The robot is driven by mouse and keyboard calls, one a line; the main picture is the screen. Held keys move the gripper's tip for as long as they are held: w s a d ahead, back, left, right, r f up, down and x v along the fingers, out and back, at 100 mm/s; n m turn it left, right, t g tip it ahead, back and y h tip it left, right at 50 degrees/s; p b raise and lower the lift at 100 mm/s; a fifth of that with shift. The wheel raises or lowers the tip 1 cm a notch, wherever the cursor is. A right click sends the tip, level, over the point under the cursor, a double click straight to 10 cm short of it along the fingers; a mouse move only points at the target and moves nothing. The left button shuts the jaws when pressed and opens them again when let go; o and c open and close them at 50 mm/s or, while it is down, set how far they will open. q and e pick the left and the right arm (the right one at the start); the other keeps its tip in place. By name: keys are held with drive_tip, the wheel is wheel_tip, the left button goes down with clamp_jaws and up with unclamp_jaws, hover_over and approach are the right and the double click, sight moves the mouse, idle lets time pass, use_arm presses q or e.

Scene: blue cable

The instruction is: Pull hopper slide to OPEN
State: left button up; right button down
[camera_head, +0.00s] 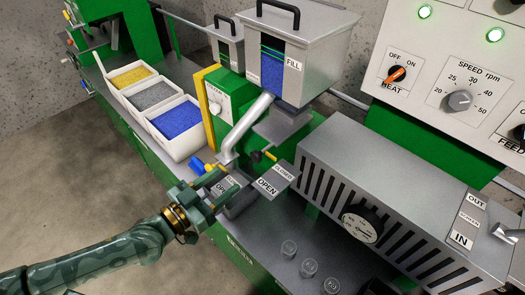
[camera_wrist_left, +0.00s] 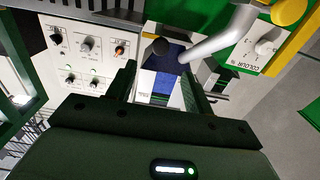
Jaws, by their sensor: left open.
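The grey hopper (camera_head: 303,45) with its FILL window stands at the top centre in the head view. Below it, a grey plate marked OPEN (camera_head: 268,186) and a CLOSED label (camera_head: 283,170) sit just right of my left gripper (camera_head: 222,184). A dark knob (camera_head: 256,156) is just above them; a dark knob also shows in the left wrist view (camera_wrist_left: 158,47). My left gripper is open, and its two fingers (camera_wrist_left: 160,88) frame a blue-and-white area in the wrist view. I cannot tell whether they touch anything. Part of another label is hidden behind the fingers. My right gripper is out of view.
A silver pipe (camera_head: 245,126) slopes down close above the gripper. Bins of yellow, grey and blue pellets (camera_head: 178,150) stand to the left. A slotted grey housing with a dial (camera_head: 380,205) is at right. Small clear cups (camera_head: 309,267) stand at the front.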

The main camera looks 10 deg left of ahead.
sight(254, 158)
use_arm(q)
drive_tip(key=x, duration=1.3)
drive_tip(key=shift+w+d+f, duration=0.1)
drive_tip(key=shift+w, duration=0.15)
